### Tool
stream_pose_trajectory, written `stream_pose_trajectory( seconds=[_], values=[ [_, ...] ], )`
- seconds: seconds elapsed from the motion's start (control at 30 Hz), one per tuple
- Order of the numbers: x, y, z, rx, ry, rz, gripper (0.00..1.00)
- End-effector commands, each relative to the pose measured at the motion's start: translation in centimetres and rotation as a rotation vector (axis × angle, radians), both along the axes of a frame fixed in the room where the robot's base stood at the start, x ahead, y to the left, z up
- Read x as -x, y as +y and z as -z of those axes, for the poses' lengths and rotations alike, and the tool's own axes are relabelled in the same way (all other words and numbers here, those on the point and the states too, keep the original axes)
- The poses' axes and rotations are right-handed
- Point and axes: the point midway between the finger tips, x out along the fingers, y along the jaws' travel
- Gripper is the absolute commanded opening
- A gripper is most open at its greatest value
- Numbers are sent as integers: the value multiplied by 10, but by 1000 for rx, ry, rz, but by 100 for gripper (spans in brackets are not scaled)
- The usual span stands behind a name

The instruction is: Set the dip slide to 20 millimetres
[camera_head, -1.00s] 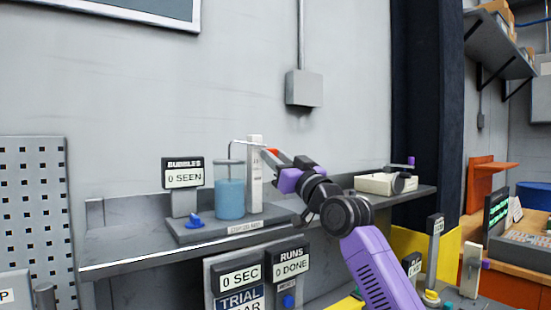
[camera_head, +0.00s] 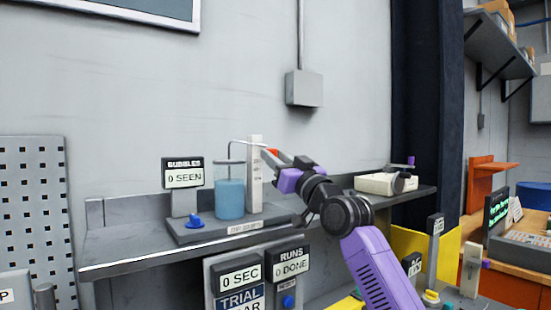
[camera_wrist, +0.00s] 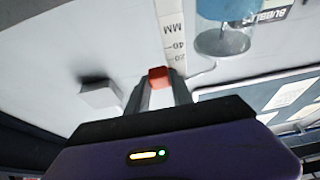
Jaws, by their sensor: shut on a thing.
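The dip slide is a red block (camera_wrist: 158,77) on the white upright scale (camera_wrist: 171,35). In the wrist view the scale reads MM, with 40 and 20 legible, and the block is near the 20 end; the exact reading cannot be told. My gripper (camera_wrist: 159,88) is shut on the red block. In the head view the red block (camera_head: 270,152) shows between my fingertips near the top of the white scale post (camera_head: 254,175). A beaker of blue liquid (camera_head: 230,198) stands left of the post, with a thin bent tube (camera_head: 240,142) above it.
A bubble display (camera_head: 183,175) reads 0 SEEN, with a blue knob (camera_head: 194,220) in front. Displays below the shelf (camera_head: 140,257) read 0 SEC and 0 DONE.

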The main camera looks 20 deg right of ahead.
Motion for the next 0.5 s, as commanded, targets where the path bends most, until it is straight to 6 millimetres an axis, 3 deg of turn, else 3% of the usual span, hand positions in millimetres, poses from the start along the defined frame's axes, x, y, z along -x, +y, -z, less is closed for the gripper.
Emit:
stream_pose_trajectory(
  seconds=[0.5],
  values=[
    [0, -1, 13, 0, -1, 0, 0]
  ],
)
